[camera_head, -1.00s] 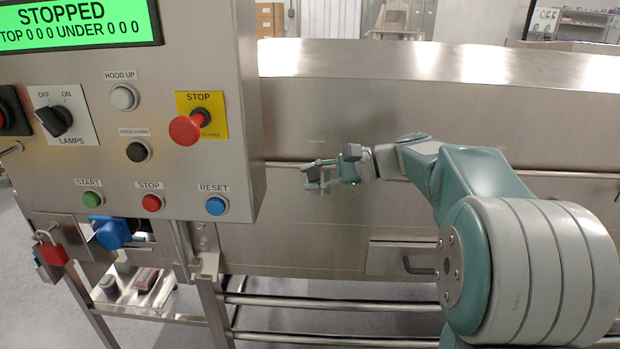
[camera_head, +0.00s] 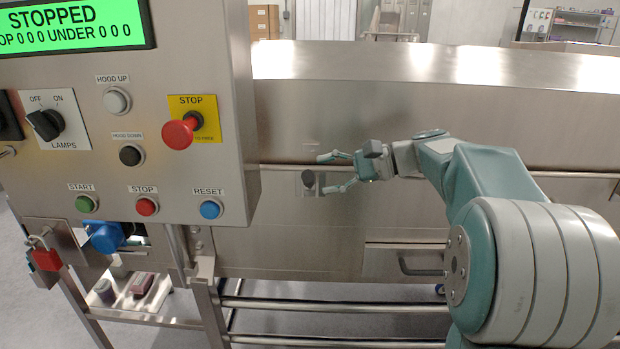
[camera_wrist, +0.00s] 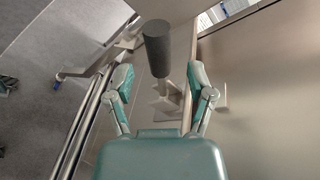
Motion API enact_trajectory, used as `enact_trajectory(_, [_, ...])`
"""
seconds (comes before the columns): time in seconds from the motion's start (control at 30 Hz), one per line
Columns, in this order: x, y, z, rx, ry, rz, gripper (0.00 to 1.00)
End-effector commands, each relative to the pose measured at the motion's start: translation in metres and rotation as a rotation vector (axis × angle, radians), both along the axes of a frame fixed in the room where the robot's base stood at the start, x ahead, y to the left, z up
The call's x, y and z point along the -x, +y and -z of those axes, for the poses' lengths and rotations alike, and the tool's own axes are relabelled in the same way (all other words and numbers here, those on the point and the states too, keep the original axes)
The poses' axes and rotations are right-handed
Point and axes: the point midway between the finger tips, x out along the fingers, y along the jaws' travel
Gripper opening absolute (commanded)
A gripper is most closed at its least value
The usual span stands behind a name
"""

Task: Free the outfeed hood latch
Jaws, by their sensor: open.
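The latch shows in the head view as a dark rounded handle (camera_head: 308,180) on a small plate on the side of the steel hood (camera_head: 400,125), just right of the control panel. My gripper (camera_head: 325,173) is open, pointing left, with its fingers just right of the handle. In the wrist view the dark grey cylindrical handle (camera_wrist: 157,48) stands between and beyond the teal fingertips of my gripper (camera_wrist: 158,78). I see a gap on both sides, and neither finger appears to touch it. The handle's base is partly visible below it.
The control panel (camera_head: 150,100) with its buttons and red stop knob (camera_head: 179,133) juts out left of the latch. A drawer-like plate with a dark handle (camera_head: 418,268) is below my arm. Steel rails (camera_head: 330,303) run along the bottom. A red padlock (camera_head: 46,259) hangs at lower left.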

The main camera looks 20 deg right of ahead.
Motion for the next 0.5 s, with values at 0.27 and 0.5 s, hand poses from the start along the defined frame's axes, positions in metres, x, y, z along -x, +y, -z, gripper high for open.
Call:
enact_trajectory(0.27, [0.018, -0.053, -0.015, 0.0, 0.0, 0.005, 0.69])
enact_trajectory(0.5, [0.025, -0.071, -0.021, -0.001, 0.002, 0.001, 0.69])
